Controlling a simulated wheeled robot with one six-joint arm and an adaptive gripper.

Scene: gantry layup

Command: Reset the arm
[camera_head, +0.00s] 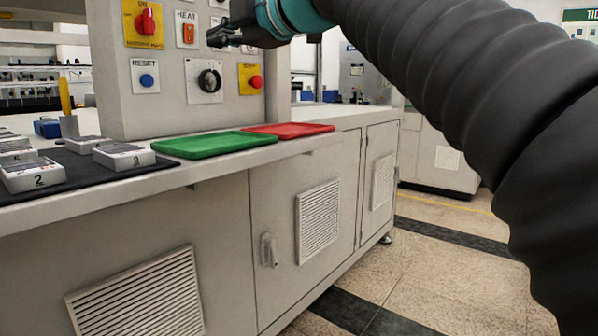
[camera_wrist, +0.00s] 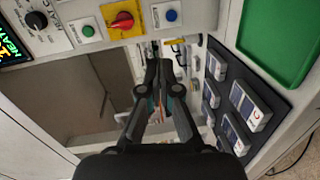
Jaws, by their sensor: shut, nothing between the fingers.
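My gripper (camera_head: 232,38) shows at the top of the head view, dark with a teal wrist behind it, in front of the upper part of the control panel (camera_head: 118,98). In the wrist view my gripper (camera_wrist: 160,66) points away from the camera with its two fingers together. It is shut and empty, apart from the counter and the trays. My arm, in a black ribbed sleeve, crosses the right side of the head view.
The panel has a red rotary switch (camera_head: 146,22), a black knob (camera_head: 209,80), and a blue reset button (camera_head: 147,80). A green tray (camera_head: 214,144) and a red tray (camera_head: 290,129) lie on the counter, beside numbered blocks (camera_head: 124,156) on a black mat. Floor at right is clear.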

